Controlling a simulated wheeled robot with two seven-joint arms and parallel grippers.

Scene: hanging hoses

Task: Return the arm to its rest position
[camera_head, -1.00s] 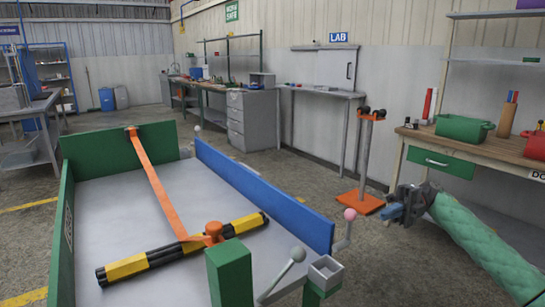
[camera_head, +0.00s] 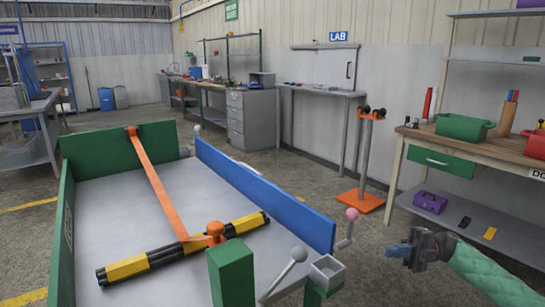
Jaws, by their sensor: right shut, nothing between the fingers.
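My right gripper (camera_head: 399,250) is low at the right of the head view, on the end of my green-sleeved arm, and points left. It is shut and empty, over the open floor, apart from the cart and the bench. My left gripper is not in view. A bundle of black and yellow hoses (camera_head: 127,266) lies across the grey bed of the cart (camera_head: 190,190). An orange strap (camera_head: 158,188) runs from the green end board to an orange piece (camera_head: 215,229) at the bundle.
The cart has a blue side board (camera_head: 265,205) and a lever with a pink ball (camera_head: 352,214). An orange stand (camera_head: 366,160) is on the floor behind. A wooden bench (camera_head: 470,147) at right holds a green bin (camera_head: 463,127); a purple box (camera_head: 430,202) sits on its lower shelf.

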